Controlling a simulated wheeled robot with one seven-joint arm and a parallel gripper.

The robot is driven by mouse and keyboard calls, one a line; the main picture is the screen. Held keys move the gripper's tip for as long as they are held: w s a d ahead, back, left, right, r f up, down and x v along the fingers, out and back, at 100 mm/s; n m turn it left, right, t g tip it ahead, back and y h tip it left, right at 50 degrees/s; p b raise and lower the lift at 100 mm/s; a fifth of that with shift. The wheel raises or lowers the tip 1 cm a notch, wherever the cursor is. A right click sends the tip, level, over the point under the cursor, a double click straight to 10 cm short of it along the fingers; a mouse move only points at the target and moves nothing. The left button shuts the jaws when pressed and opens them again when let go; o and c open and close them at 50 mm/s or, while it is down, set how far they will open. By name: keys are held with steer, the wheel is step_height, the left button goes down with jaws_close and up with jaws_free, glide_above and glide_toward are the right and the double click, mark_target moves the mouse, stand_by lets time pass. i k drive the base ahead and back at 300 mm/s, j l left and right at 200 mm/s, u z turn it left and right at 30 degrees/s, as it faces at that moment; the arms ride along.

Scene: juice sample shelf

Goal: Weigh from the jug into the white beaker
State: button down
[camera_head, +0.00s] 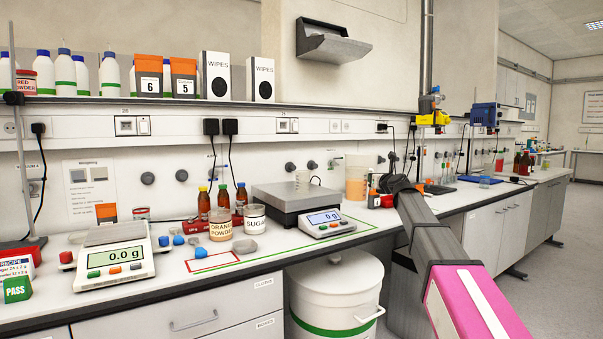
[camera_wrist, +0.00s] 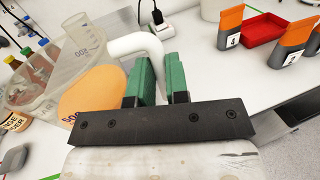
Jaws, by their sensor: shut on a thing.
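The jug (camera_head: 356,187), clear with orange liquid in its lower part, stands upright on the bench right of the large balance. In the wrist view the jug (camera_wrist: 95,100) fills the left side, and its white handle (camera_wrist: 135,44) runs between the green fingers. My gripper (camera_wrist: 161,72) is shut on this handle. In the head view my black gripper (camera_head: 388,183) is at the jug's right side, its fingertips not clear. The white translucent beaker (camera_head: 302,181) stands on the large balance's pan (camera_head: 281,200). A graduated beaker (camera_wrist: 84,36) shows behind the jug in the wrist view.
The large balance has a lit display (camera_head: 325,217), its digits too small to read surely. A small balance (camera_head: 115,257) at left reads 0.0 g. Orange powder (camera_head: 220,228) and sugar (camera_head: 254,219) jars stand in front of the large balance. A white bin (camera_head: 335,295) stands below.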

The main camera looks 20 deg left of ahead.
mark_target(303, 177)
steer(key=i+j, duration=0.75)
